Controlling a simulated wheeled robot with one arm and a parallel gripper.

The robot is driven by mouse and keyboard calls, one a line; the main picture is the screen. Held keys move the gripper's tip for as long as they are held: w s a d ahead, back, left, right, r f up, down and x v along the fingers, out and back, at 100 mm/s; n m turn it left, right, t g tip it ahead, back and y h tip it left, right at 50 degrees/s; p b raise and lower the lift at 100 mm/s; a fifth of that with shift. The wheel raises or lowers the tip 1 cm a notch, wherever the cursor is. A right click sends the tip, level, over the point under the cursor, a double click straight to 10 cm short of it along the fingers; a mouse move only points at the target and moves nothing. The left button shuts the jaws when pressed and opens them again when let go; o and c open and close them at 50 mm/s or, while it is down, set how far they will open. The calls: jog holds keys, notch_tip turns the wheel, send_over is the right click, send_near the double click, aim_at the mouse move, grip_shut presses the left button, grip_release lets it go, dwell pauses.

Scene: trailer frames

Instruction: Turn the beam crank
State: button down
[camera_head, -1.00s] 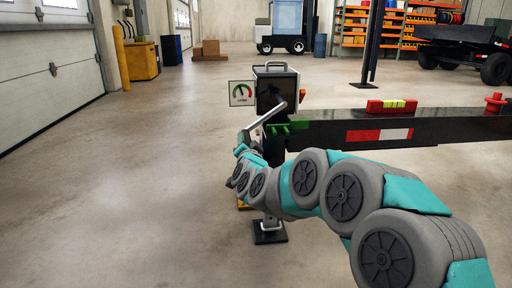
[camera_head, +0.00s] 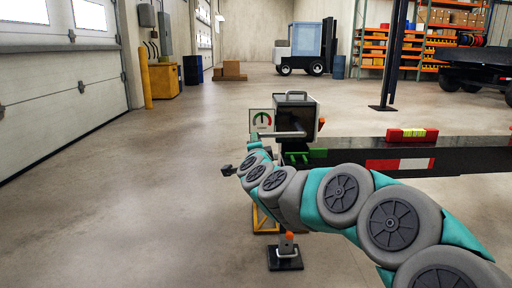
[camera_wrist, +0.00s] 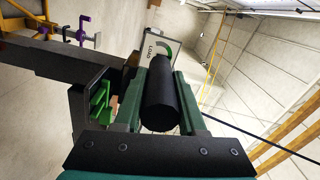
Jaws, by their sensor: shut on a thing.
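The beam crank shows in the head view as a silver bar (camera_head: 284,134), roughly level, running left from the dark box (camera_head: 296,113) at the beam's (camera_head: 350,152) left end. In the wrist view its black cylindrical grip (camera_wrist: 160,98) lies between the two green fingers of my gripper (camera_wrist: 161,72), which is shut on it. In the head view my teal and grey arm reaches from the lower right towards the crank, and my fingers are too small to make out there. A gauge plate (camera_head: 261,121) with a green and red dial stands left of the box.
A red level with a yellow vial (camera_head: 411,135) sits on the beam. A support foot (camera_head: 285,258) stands on the floor below. Green clips (camera_wrist: 98,108) are close beside my left finger in the wrist view. The floor to the left is open.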

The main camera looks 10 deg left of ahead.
jog(key=shift+d+r, duration=0.1)
jog(key=shift+r, duration=0.1)
jog(key=c, duration=0.5)
grip_release()
jog(key=shift+f, duration=0.1)
jog(key=v, duration=0.7)
jog(key=shift+s, duration=0.35)
jog(key=shift+d, duration=0.1)
